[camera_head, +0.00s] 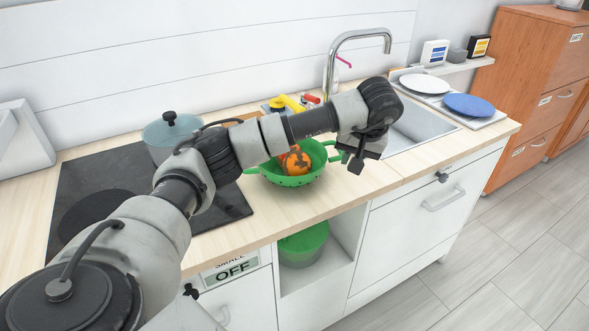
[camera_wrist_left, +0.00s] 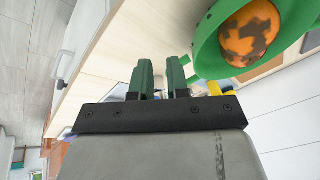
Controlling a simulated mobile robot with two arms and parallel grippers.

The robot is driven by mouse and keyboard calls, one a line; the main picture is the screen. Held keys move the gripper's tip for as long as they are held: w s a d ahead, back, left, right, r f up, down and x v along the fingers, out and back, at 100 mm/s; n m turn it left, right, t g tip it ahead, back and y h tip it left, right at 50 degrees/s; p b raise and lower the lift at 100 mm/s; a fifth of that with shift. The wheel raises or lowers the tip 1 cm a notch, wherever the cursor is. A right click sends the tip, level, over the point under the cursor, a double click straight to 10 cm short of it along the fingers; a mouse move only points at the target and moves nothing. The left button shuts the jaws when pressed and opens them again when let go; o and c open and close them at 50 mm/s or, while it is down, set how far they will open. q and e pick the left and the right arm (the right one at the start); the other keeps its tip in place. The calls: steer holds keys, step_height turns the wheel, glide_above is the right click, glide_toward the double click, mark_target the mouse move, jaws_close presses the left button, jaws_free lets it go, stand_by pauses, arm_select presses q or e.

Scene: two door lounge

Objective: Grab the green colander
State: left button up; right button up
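The green colander (camera_head: 292,178) stands on the wooden counter just right of the black hob and holds an orange, dark-patched round item (camera_head: 298,160). My forearm partly hides its back and left side. My left gripper (camera_head: 352,158) is beside the colander's right handle. In the left wrist view its two dark green fingers (camera_wrist_left: 159,78) stand apart with a narrow gap and nothing clearly between them. The colander (camera_wrist_left: 205,50) is in the upper right there, close beside the right finger. I cannot tell whether they touch. My right gripper is not in view.
A lidded pot (camera_head: 170,134) stands on the hob (camera_head: 105,190). The faucet (camera_head: 332,65) and sink (camera_head: 418,125) are behind and right of the gripper. Plates (camera_head: 468,105) lie at the far right. A green container (camera_head: 303,246) sits in the open shelf below. Bare counter lies in front of the colander.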

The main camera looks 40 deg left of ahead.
mark_target(322, 159)
arm_select(q)
steer(key=a+r+y, duration=0.2)
steer(key=a+r, duration=0.1)
steer(key=a, duration=0.1)
steer(key=shift+m+t, duration=0.3)
steer(key=shift+s+p+x, duration=0.15)
steer(key=shift+p+x, duration=0.1)
steer(key=shift+x, duration=1.35)
steer(key=shift+s+p+x, duration=0.2)
steer(key=shift+x, duration=1.35)
steer(key=shift+s+p+x, duration=0.15)
steer(key=shift+p+x, duration=0.1)
steer(key=shift+x, duration=1.35)
jaws_close()
